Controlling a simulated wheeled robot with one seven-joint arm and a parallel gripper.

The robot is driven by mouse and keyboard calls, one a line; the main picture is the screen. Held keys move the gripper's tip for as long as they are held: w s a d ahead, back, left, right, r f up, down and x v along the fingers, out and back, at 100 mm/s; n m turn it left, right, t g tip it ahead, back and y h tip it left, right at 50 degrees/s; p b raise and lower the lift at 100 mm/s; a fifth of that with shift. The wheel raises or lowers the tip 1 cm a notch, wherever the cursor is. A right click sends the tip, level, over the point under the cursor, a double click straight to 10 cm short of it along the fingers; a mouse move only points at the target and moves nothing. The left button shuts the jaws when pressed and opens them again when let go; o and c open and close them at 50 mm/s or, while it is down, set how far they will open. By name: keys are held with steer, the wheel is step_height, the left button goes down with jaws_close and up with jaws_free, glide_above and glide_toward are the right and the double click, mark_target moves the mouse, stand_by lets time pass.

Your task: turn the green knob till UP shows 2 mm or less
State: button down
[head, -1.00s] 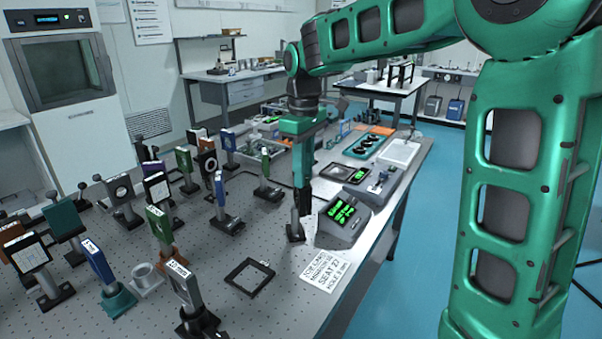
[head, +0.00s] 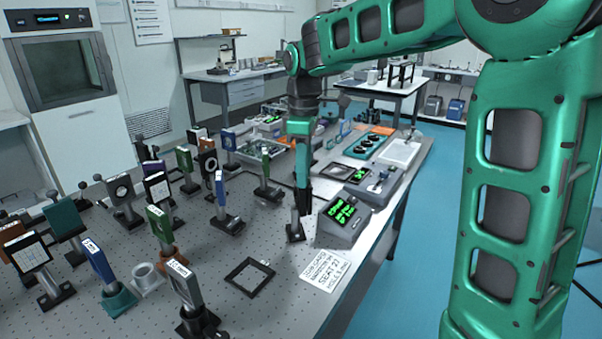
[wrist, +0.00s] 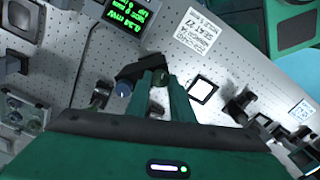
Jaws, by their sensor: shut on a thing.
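My gripper (head: 301,200) points straight down over a small dark mount (head: 295,229) on the near right of the optical table. In the wrist view my gripper (wrist: 168,84) is shut on the green knob (wrist: 160,77), which is mostly hidden between the fingertips. A blue knob (wrist: 123,88) sticks out of the same dark mount, beside the fingers. The readout box (head: 345,217) stands just right of the mount with lit green lines. Its screen (wrist: 127,13) also shows in the wrist view, turned over; I cannot read the UP figure surely.
A printed card (head: 326,269) and a flat black frame (head: 249,278) lie in front of the mount. Several upright optics on posts crowd the table's left. A second readout (head: 356,175) and a white tray (head: 402,152) are farther back along the right edge.

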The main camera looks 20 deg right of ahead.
steer(key=shift+w+d+r, duration=0.1)
steer(key=c, duration=1.6)
jaws_free()
steer(key=shift+o, duration=0.2)
step_height(320, 180, up, 11)
steer(key=shift+f, duration=0.2)
